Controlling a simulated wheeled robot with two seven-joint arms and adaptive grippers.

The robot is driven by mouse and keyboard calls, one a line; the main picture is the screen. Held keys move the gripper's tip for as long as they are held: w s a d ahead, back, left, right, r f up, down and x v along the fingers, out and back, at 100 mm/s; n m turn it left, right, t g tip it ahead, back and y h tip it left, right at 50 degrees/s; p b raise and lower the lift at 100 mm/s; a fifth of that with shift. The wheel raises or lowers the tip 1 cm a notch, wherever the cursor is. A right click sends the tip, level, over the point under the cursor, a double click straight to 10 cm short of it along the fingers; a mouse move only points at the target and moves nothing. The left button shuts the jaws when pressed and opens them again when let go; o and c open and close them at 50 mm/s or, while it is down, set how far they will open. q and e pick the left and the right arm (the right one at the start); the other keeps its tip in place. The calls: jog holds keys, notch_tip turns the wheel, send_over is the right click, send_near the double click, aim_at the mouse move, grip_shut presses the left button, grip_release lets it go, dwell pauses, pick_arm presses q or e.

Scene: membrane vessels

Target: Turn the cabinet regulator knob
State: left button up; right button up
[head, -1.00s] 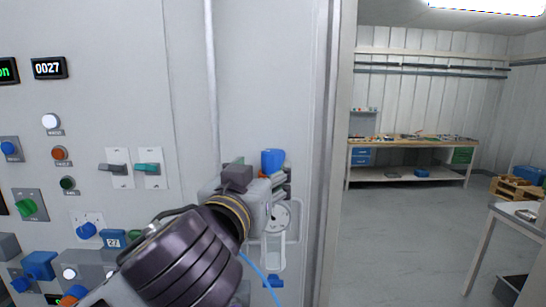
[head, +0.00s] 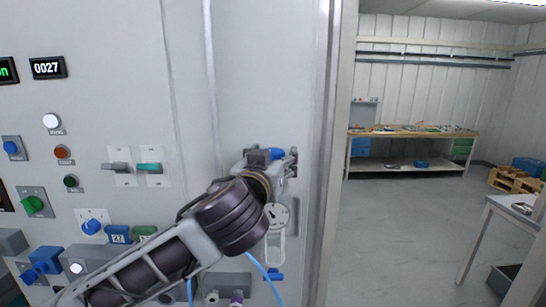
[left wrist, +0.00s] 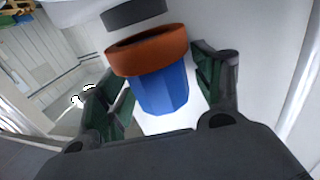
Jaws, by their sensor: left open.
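The blue regulator knob (head: 277,153) is on the cabinet's right part, above a round white dial (head: 277,215), and is partly covered by my gripper in the head view. In the left wrist view the faceted blue knob (left wrist: 163,92) has an orange collar (left wrist: 148,50) and a dark grey part beyond it. My left gripper (head: 274,162) is at the knob. Its green-lined fingers (left wrist: 162,85) are open on either side of the knob. I cannot tell whether either finger touches it. My right gripper is not in view.
Blue tubing (head: 263,272) hangs below my arm. Open floor lies right of the cabinet edge, with a workbench (head: 410,133) behind.

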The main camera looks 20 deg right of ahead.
pick_arm(q)
jog(key=c, duration=1)
jog(key=shift+m+g+h, duration=0.7)
jog(key=shift+h, duration=0.3)
jog(key=shift+m+g+h+p, duration=0.35)
jog(key=shift+m+g+h, duration=0.15)
jog(key=shift+m+h, duration=0.1)
jog(key=shift+m+g+h, duration=0.3)
jog(key=shift+h, duration=0.1)
jog(key=o, duration=1)
